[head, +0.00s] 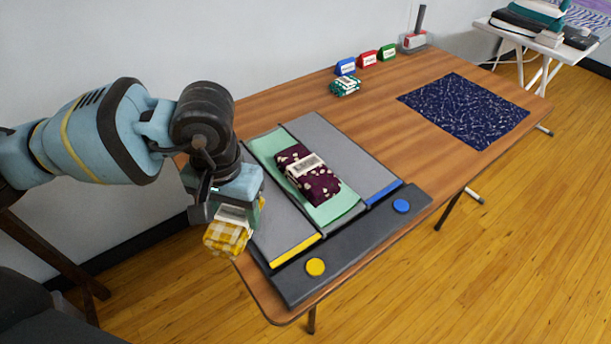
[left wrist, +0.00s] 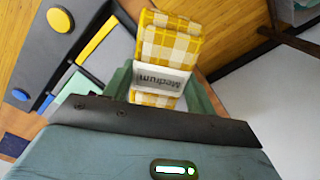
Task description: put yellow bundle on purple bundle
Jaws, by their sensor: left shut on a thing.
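The yellow bundle (head: 227,234) is a yellow-and-white checked folded cloth with a white paper band. My left gripper (head: 240,208) is shut on it and holds it in the air at the table's near left edge. In the left wrist view the yellow bundle (left wrist: 168,45) sits between the fingers, its band reading "Medium". The purple bundle (head: 308,174) is dark purple with pale spots and a light band. It lies on the green middle strip (head: 268,150) of a grey board, to the right of my left gripper. My right gripper is not in view.
The grey board has a front bar (head: 350,246) with a yellow button (head: 315,267) and a blue button (head: 401,206). A teal patterned bundle (head: 345,86) lies behind, near blue, red and green label blocks. A navy cloth (head: 464,110) lies flat at right.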

